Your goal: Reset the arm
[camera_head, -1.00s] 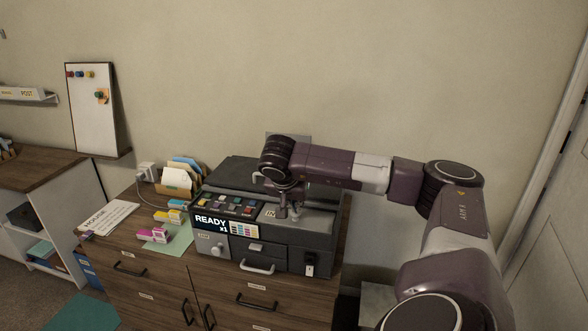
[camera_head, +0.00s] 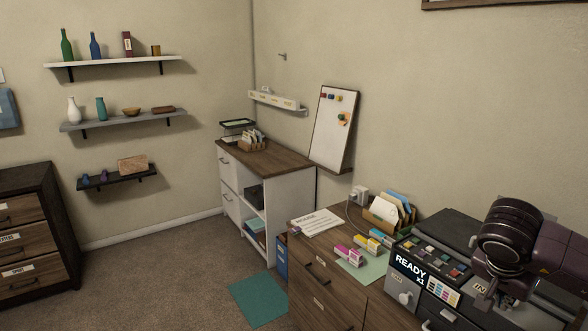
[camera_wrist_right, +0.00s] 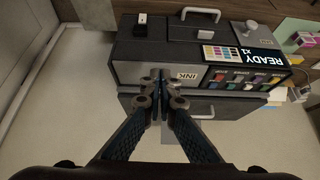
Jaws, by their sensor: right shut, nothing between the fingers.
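My right arm reaches in from the right edge of the head view. Its gripper (camera_head: 487,299) is low at the right, partly hidden beneath the dark wrist, in front of the printer-like machine (camera_head: 447,229). In the right wrist view the two fingers of the gripper (camera_wrist_right: 160,76) are together and empty. They point at the machine (camera_wrist_right: 150,50) near its INK label, and I cannot tell whether they touch it. The machine's display (camera_head: 411,268) reads READY x1. My left gripper is not in view.
The machine stands on a wooden cabinet (camera_head: 331,297). Pink (camera_head: 349,256) and yellow (camera_head: 367,244) cartridges, a card holder (camera_head: 391,211) and a sign (camera_head: 316,221) lie left of it. A whiteboard (camera_head: 333,127) leans behind. The carpet (camera_head: 165,275) at left is open.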

